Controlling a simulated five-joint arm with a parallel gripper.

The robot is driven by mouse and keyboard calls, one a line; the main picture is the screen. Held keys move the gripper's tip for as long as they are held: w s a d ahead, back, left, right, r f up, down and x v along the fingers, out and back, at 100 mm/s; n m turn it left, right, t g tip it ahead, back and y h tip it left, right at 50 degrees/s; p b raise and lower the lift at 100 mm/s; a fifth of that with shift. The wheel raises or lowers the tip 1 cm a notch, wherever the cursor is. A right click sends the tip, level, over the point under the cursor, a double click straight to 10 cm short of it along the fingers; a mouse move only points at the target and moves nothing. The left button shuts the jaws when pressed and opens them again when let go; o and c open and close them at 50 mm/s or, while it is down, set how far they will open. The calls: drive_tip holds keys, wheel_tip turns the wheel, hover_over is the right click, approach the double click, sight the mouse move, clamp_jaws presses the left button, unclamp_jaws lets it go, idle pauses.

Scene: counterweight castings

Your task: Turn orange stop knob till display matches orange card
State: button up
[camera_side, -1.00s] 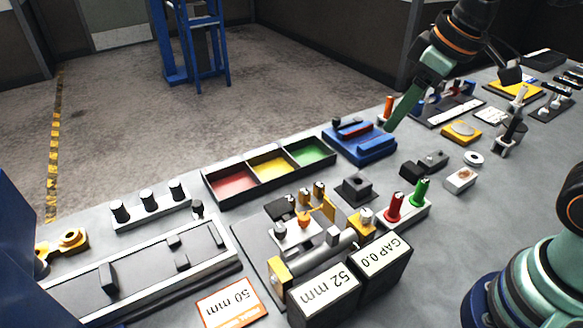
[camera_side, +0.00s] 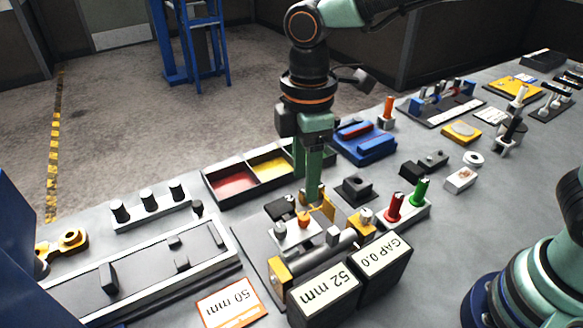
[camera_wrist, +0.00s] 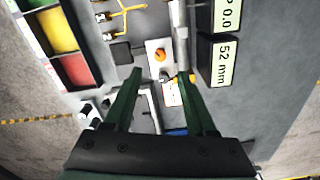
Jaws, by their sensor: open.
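The orange stop knob (camera_side: 303,218) sits on a light block of the fixture, below and slightly left of my gripper's tips in the side view. It also shows in the wrist view (camera_wrist: 160,55), ahead of the fingertips. My gripper (camera_side: 314,196) points down over the fixture, open and empty; its two green fingers (camera_wrist: 164,80) are spread in the wrist view. The display (camera_side: 322,287) reads 52 mm and shows in the wrist view (camera_wrist: 226,62). The orange-edged card (camera_side: 230,303) reads 50 mm and lies flat left of the display.
A second display (camera_side: 384,258) reads GAP 0.0. A red knob (camera_side: 394,207) and a green knob (camera_side: 420,191) stand right of the fixture. A tray (camera_side: 219,201) with coloured compartments lies behind, and a long rail fixture (camera_side: 150,265) at left.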

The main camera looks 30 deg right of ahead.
sight(304, 216)
wheel_tip(304, 216, down, 8)
drive_tip(key=shift+f, duration=0.15)
idle(0.3)
clamp_jaws()
